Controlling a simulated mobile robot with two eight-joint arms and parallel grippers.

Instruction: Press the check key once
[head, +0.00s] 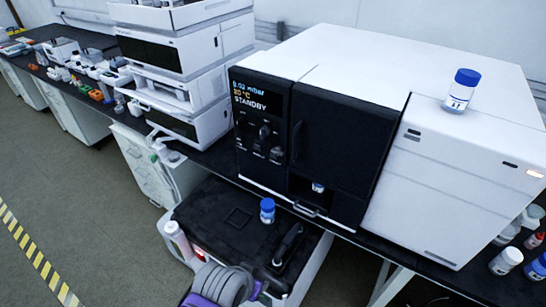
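The black control panel (262,125) is on the front left of a large white instrument (350,60). Its lit display (250,93) reads about 8.02 mbar, 20 °C and STANDBY. Below the display is a group of small dark keys (264,132) with pale marks. The marks are too small to tell which one is the check key. Nothing touches the panel or covers it. I make out neither of my grippers in this view.
A dark door (340,135) adjoins the panel, with a vial in the recess below. A blue-capped bottle (461,90) stands on the instrument's right part. Another blue-capped bottle (267,210) stands on a low black top (215,200). Stacked white modules (180,65) stand left; several bottles stand at right.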

